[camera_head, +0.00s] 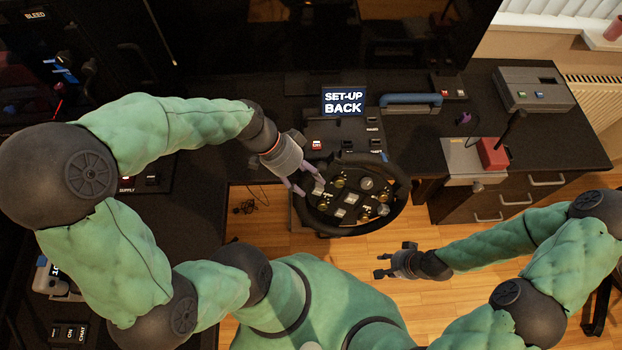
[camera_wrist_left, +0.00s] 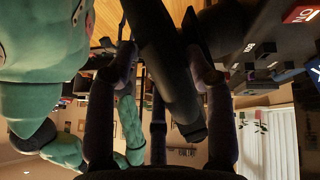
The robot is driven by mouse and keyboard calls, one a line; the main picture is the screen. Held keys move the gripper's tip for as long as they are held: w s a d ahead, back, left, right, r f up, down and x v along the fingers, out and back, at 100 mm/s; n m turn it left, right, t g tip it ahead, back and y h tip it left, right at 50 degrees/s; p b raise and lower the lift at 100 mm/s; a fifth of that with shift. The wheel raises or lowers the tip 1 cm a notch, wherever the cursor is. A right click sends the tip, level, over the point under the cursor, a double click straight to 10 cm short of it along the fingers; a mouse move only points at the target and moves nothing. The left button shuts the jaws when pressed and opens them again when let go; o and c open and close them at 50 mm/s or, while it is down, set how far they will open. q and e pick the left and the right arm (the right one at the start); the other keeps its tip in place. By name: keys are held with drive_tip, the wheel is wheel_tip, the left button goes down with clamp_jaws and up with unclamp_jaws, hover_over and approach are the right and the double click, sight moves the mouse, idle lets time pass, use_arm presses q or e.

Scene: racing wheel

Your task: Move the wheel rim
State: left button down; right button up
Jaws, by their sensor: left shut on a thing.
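The racing wheel (camera_head: 352,196) has a dark round rim and a face full of buttons and knobs. It stands at the front edge of the desk in the head view. My left gripper (camera_head: 303,187) is at the upper left of the wheel, its fingers shut on the rim. In the left wrist view the dark rim (camera_wrist_left: 165,70) passes between the fingers of my left gripper (camera_wrist_left: 160,85). My right gripper (camera_head: 383,266) hangs over the floor, below and right of the wheel, apart from it. Its fingers look spread and empty.
A small screen (camera_head: 343,101) reading "SET-UP BACK" stands behind the wheel. A blue handle (camera_head: 410,99) and a grey box (camera_head: 535,88) are on the desk to the right. A red block with a lever (camera_head: 492,153) stands near the drawers. Wooden floor (camera_head: 420,310) lies open below.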

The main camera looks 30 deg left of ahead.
use_arm(q)
drive_tip(key=shift+s+a+f+t+h+b, duration=0.15)
drive_tip(key=shift+s+f+t+h+b, duration=0.35)
drive_tip(key=shift+b, duration=0.9)
drive_tip(key=shift+w+f, duration=0.1)
drive_tip(key=c, duration=0.7)
unclamp_jaws()
drive_tip(key=shift+o, duration=0.2)
drive_tip(key=v, duration=1.2)
drive_tip(key=shift+w, duration=0.15)
